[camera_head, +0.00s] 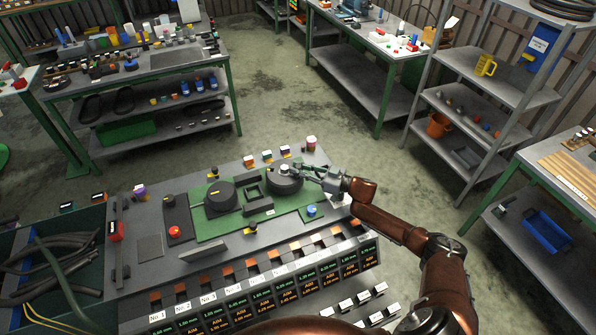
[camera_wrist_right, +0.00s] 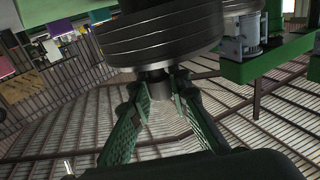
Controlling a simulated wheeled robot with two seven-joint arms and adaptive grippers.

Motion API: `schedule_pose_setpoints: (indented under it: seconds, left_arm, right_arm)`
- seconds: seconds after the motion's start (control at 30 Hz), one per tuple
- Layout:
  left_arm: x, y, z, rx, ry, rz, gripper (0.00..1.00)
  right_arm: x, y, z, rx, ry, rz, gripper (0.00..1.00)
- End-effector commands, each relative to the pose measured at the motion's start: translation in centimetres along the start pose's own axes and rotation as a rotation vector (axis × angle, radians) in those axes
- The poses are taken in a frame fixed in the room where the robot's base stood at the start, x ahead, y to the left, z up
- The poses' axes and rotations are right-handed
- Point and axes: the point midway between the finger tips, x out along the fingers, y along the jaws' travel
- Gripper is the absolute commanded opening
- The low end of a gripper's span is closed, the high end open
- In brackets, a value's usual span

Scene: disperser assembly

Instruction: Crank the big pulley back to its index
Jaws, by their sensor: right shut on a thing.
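A dark round pulley (camera_head: 283,186) sits at the right of the green plate (camera_head: 238,227) on the bench, with a small pale knob (camera_head: 284,168) on top. My right gripper (camera_head: 302,175) reaches in from the right at its upper edge. In the wrist view the pulley (camera_wrist_right: 165,38) is a black grooved disc, and my right gripper (camera_wrist_right: 160,88) is shut on a short dark crank handle (camera_wrist_right: 154,76) that stands out from it. The index mark cannot be made out. My left gripper is not in view.
Another dark round part (camera_head: 220,198) and a square dark frame (camera_head: 252,191) sit on the plate to the left. A blue button (camera_head: 311,210) is near the plate's right corner, a red one (camera_head: 174,232) left of the plate.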

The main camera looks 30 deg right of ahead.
Motion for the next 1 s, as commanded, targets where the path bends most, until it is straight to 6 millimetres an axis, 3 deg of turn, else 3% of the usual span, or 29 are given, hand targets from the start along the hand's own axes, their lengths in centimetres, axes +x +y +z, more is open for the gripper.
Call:
schedule_pose_setpoints:
  seconds: [0.1,0.13,0.4,0.77,1.0]
  left_arm:
    - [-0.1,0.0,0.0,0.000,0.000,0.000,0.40]
    - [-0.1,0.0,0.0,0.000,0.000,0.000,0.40]
    - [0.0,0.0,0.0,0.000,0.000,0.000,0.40]
    - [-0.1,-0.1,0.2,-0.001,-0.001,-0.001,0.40]
    - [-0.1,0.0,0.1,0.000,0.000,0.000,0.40]
  right_arm:
    - [0.1,0.0,-0.1,0.000,0.001,0.000,0.00]
    - [0.1,0.0,-0.1,0.000,0.001,0.000,0.18]
    - [0.0,0.0,-0.1,0.000,0.000,0.002,0.36]
    - [-0.7,0.1,0.1,0.000,-0.002,0.003,0.36]
    - [-5.0,0.1,0.2,0.001,-0.004,0.003,0.36]
